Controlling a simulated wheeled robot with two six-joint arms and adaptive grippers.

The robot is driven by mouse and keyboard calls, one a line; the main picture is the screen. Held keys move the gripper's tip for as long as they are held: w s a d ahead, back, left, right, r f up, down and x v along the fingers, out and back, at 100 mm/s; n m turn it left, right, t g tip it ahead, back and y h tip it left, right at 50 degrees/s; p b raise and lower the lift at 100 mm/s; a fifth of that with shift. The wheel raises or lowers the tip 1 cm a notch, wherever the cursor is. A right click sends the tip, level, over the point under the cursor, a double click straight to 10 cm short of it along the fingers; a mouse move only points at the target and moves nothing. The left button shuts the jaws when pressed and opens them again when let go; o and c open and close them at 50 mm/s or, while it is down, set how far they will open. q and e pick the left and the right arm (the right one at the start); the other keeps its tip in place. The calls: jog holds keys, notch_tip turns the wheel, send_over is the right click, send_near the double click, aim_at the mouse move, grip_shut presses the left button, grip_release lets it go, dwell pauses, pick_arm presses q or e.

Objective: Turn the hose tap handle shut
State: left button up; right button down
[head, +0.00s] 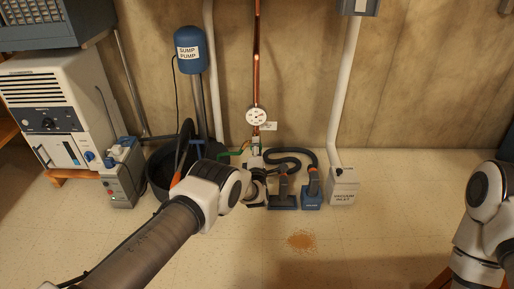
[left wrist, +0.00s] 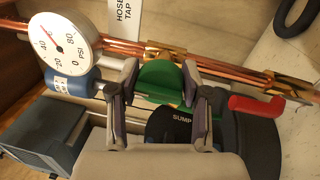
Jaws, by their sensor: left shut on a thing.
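The hose tap's green, rounded handle (left wrist: 160,78) sits between the fingers of my left gripper (left wrist: 159,90) in the left wrist view. The gripper is shut on it, with one finger on either side. Brass fittings and copper pipes lie just behind the handle, with a white "HOSE TAP" tag (left wrist: 125,16) near them. In the head view my left gripper (head: 256,182) is low by the copper pipe (head: 257,55), and my wrist hides most of the grasp. My right arm shows at the right edge, but its gripper is out of view.
A pressure gauge (head: 257,116) is on the pipe just above. Vacuum hoses and floor heads (head: 311,198) stand right of the gripper, beside the vacuum inlet box (head: 343,187). A blue sump pump (head: 191,50) stands left. Tan granules (head: 301,240) lie on open floor.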

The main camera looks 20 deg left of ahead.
pick_arm(q)
jog(key=shift+n, duration=0.3)
jog(key=o, duration=1.1)
jog(key=shift+o, duration=0.2)
jog(key=v, duration=1.2)
